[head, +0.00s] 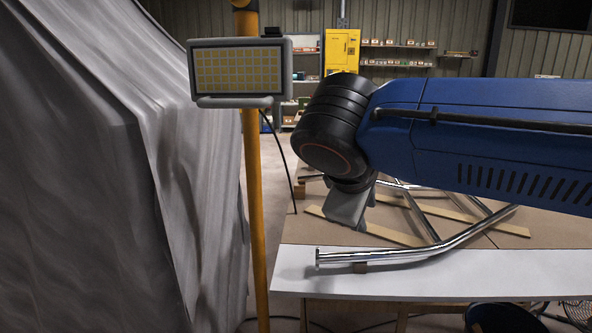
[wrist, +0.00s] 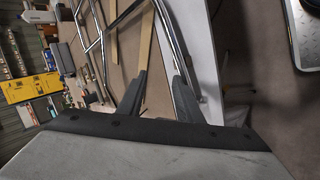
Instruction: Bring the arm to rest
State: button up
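My blue arm reaches in from the right in the head view, with its black wrist joint bent downward. My gripper (head: 360,226) hangs from it above the brown-topped bench (head: 505,237), apparently clear of the bench top. In the wrist view my gripper (wrist: 160,78) has its two dark fingers spread apart with nothing between them. A polished metal tube frame (head: 400,255) lies on the bench close by; its tubes also show in the wrist view (wrist: 172,45), beyond the fingers. The exact gap between fingers and tube is hard to tell.
A work lamp (head: 240,70) on a yellow post (head: 256,200) stands left of my gripper. A large grey draped sheet (head: 110,170) fills the left. Wooden strips (head: 375,230) lie on the bench. A yellow cabinet (head: 341,52) and shelves (head: 398,45) stand at the back.

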jog(key=s+d+f+m+g+y, duration=0.1)
jog(key=s+d+f+m+y, duration=0.1)
jog(key=s+d+f+m, duration=0.3)
jog(key=s+d+f+m+g+y, duration=0.1)
jog(key=s+d+f+m, duration=0.5)
jog(key=d+f, duration=0.5)
notch_tip(320, 180, down, 6)
jog(key=shift+s+d+r+m+g+y, duration=0.25)
jog(key=shift+s+d+m+g+y, duration=0.05)
jog(key=shift+s+y, duration=0.15)
dwell(1.2)
